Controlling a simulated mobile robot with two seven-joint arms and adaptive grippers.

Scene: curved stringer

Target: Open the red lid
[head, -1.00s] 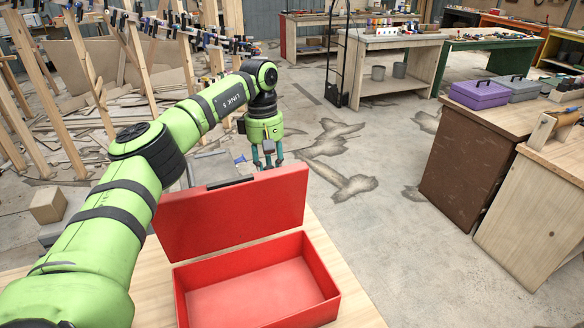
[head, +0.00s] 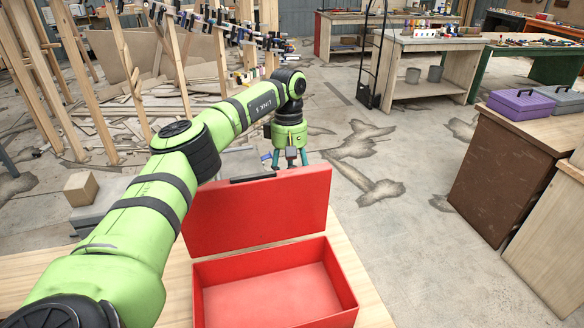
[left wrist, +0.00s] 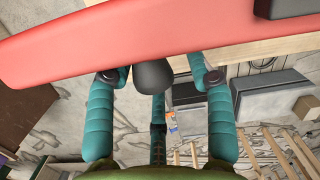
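The red lid (head: 257,214) stands raised, near upright, at the back edge of the red box (head: 275,301), which is open and looks empty. A dark handle (head: 252,178) sits on the lid's top edge. My left gripper (head: 290,163) is behind the lid's top edge, fingers down and partly hidden by it. In the left wrist view the lid (left wrist: 130,40) crosses the top, close to the finger ends. The teal fingers (left wrist: 158,100) are spread with nothing clearly held; a dark rounded piece shows between them. Contact with the lid is unclear. My right gripper is not in view.
The box stands on a light wooden table (head: 372,290). A wooden block (head: 80,188) and grey cases lie to the left, behind my arm. Purple (head: 521,104) and grey toolboxes sit on a bench at right. Open floor lies beyond the table.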

